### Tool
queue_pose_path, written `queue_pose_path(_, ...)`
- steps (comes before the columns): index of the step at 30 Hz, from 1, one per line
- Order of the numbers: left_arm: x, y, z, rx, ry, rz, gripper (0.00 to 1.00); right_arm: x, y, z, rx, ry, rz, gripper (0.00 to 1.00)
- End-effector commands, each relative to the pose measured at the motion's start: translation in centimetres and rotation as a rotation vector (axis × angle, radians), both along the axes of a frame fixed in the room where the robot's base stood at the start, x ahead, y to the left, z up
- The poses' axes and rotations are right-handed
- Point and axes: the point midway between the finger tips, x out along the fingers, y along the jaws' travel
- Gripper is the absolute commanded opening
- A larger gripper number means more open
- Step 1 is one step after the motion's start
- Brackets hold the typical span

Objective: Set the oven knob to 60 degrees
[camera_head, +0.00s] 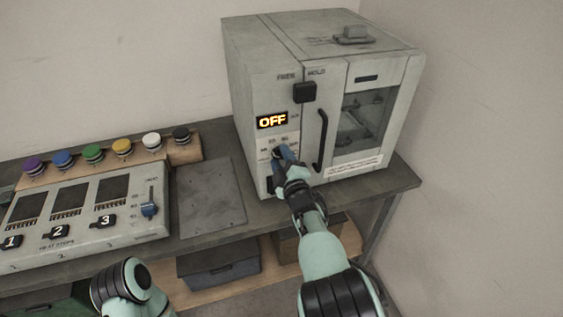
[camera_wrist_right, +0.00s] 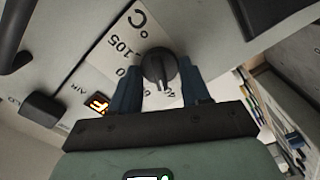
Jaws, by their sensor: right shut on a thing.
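The oven (camera_head: 240,90) is a pale grey box standing on the bench, and its lit display (camera_head: 272,121) reads OFF. The black oven knob (camera_wrist_right: 158,66) sits on a white dial plate (camera_wrist_right: 118,48) with printed degree marks, 105 among them. My right gripper (camera_head: 283,156) is at the knob on the oven's front panel, below the display. In the right wrist view the blue fingers of my right gripper (camera_wrist_right: 160,88) stand on either side of the knob and are shut on it. In the head view the gripper mostly hides the knob. My left gripper is out of view.
A black door handle (camera_head: 320,140) is just right of my right gripper. A black block (camera_head: 304,92) sits above the display. Left on the bench are a control panel (camera_head: 120,232), several coloured buttons (camera_head: 93,153) and a bare grey plate (camera_head: 210,192).

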Motion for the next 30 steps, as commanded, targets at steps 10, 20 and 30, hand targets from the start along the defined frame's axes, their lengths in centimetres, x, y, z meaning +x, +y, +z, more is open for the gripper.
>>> queue_pose_path(10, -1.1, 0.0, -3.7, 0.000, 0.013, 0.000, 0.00, 0.0, -0.3, -0.2, 0.277, 0.084, -0.002, 0.16)
queue_pose_path(20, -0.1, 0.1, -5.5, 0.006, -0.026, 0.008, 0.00, 0.1, -0.2, 0.0, 0.504, 0.158, -0.001, 0.16)
queue_pose_path(30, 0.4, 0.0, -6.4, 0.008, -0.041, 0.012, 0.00, 0.1, -0.2, 0.1, 0.619, 0.199, -0.002, 0.16)
